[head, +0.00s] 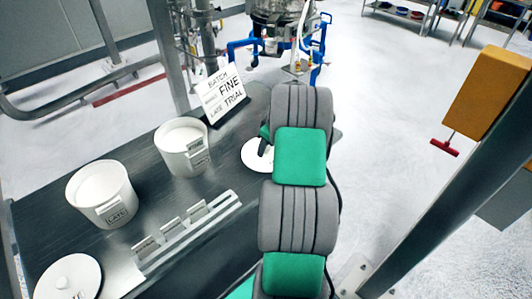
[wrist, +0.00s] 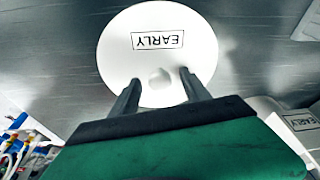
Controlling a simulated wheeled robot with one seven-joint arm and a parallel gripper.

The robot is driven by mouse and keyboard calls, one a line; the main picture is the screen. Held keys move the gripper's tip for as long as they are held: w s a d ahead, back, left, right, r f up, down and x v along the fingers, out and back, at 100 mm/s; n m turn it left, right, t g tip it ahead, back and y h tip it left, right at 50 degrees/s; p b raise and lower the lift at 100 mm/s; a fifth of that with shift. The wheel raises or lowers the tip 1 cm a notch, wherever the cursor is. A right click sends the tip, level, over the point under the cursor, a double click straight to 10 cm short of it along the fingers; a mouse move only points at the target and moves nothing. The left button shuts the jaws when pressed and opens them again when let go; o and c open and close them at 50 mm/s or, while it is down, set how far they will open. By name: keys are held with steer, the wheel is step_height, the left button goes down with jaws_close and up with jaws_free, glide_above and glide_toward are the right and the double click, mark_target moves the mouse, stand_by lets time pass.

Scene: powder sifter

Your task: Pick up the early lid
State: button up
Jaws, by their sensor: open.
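The early lid is a round white disc with a small white knob, and its printed word EARLY reads upside down in the wrist view (wrist: 168,22). In the head view the early lid (head: 251,157) lies on the dark table, partly hidden by my arm. My gripper (wrist: 159,82) is open, its two dark fingers over the lid's near part, one on each side of the knob. Whether the fingers touch the knob I cannot tell. In the head view my gripper (head: 259,148) is mostly hidden behind the arm.
A white pot (head: 184,150) stands left of the lid, and a pot marked LATE (head: 103,196) farther left. Another white lid (head: 68,281) lies at the front left.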

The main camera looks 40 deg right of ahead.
jaws_close()
stand_by(0.4)
steer(key=shift+r, duration=0.1)
